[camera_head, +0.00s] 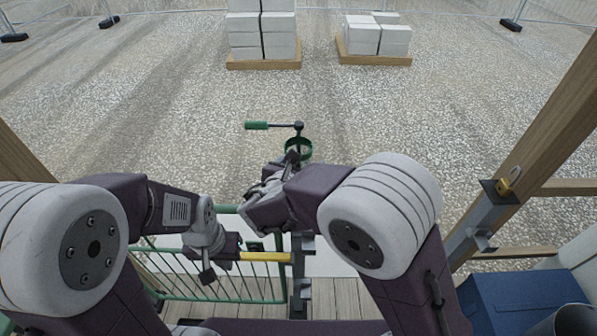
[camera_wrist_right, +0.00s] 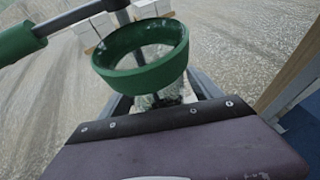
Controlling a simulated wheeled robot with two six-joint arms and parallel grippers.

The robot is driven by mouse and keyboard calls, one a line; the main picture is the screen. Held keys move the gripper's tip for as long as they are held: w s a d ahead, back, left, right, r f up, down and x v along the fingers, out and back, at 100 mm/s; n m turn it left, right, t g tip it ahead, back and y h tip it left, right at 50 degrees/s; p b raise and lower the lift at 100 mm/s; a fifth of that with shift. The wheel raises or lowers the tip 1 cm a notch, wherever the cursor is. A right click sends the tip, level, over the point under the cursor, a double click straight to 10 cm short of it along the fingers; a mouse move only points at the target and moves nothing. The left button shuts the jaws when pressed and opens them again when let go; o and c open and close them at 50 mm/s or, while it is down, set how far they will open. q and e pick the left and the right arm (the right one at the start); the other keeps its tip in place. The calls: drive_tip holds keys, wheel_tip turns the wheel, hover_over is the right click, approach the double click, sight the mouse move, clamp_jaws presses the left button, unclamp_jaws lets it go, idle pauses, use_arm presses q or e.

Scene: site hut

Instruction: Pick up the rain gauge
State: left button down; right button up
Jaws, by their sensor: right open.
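The rain gauge shows as a green funnel ring (camera_head: 298,148) just beyond my right wrist in the head view. In the right wrist view, its green rim (camera_wrist_right: 142,78) is large and close, with a clear, partly hidden body below it. My right gripper (camera_wrist_right: 162,98) is open, with its grey fingers on either side of that body below the rim. I cannot tell whether they touch it. My left gripper (camera_head: 208,274) is low, left of the gauge and near the green gate. Its fingers are too unclear to judge.
A crank with a green grip (camera_head: 257,125) stands beside the funnel. A green barred gate (camera_head: 220,285) with a yellow bar (camera_head: 265,257) is below. A blue box (camera_head: 525,300) and timber post (camera_head: 540,140) are at right. Block pallets (camera_head: 263,65) stand far back on open gravel.

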drive_tip(key=c, duration=1.6)
drive_tip(key=shift+o, duration=0.2)
drive_tip(key=shift+r, duration=0.15)
